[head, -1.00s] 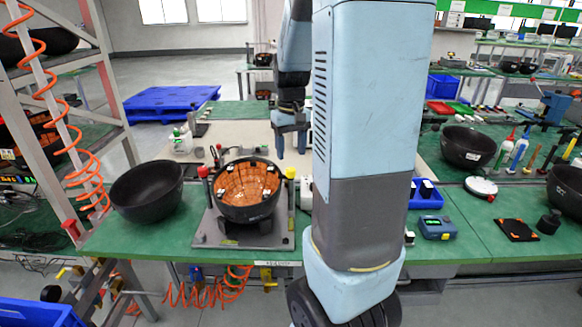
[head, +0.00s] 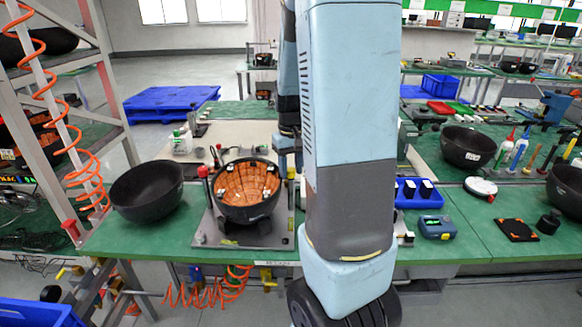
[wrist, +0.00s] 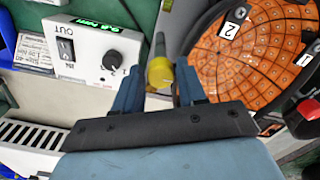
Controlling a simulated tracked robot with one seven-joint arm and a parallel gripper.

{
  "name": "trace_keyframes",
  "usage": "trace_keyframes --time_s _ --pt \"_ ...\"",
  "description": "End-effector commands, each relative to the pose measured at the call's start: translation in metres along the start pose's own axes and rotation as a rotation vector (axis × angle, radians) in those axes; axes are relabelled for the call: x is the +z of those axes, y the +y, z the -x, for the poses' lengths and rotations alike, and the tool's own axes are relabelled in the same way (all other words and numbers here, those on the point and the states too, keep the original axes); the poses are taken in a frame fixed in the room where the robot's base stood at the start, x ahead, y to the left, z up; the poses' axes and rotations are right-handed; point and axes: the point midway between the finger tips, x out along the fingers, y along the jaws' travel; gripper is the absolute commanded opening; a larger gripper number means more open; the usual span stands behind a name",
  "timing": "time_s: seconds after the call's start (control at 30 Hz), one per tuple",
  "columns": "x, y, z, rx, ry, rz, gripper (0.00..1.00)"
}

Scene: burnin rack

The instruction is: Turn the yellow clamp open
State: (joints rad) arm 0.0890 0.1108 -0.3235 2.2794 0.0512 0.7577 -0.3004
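The yellow clamp (wrist: 160,73) shows in the wrist view as a rounded yellow knob on a dark lever, between the two blue fingers of my gripper (wrist: 161,80). The fingers are apart, one on each side of the knob; whether either touches it is unclear. In the head view my gripper (head: 288,150) is partly hidden by my arm, at the right of the fixture (head: 267,234). The fixture holds a dark bowl (head: 246,208) lined with orange tiles. A red clamp (head: 203,172) stands at its left.
An empty black bowl (head: 146,192) is on the green bench left of the fixture. A white box with a switch and dial (wrist: 92,52) is close left of my gripper in the wrist view. Blue bin (head: 408,200) and blue device (head: 437,227) are at right.

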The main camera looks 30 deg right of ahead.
Motion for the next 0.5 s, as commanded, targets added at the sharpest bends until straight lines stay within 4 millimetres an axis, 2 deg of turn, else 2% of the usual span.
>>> trace_keyframes --time_s 0.07,0.4,0.5 --pt "-0.0001 -0.0001 0.0001 0.0 0.0 0.0 0.33" --pt "-0.0002 -0.0003 0.0002 0.0 0.0 0.001 0.01" --pt "-0.0002 -0.0004 0.0002 0.0 0.0 -0.001 0.01"
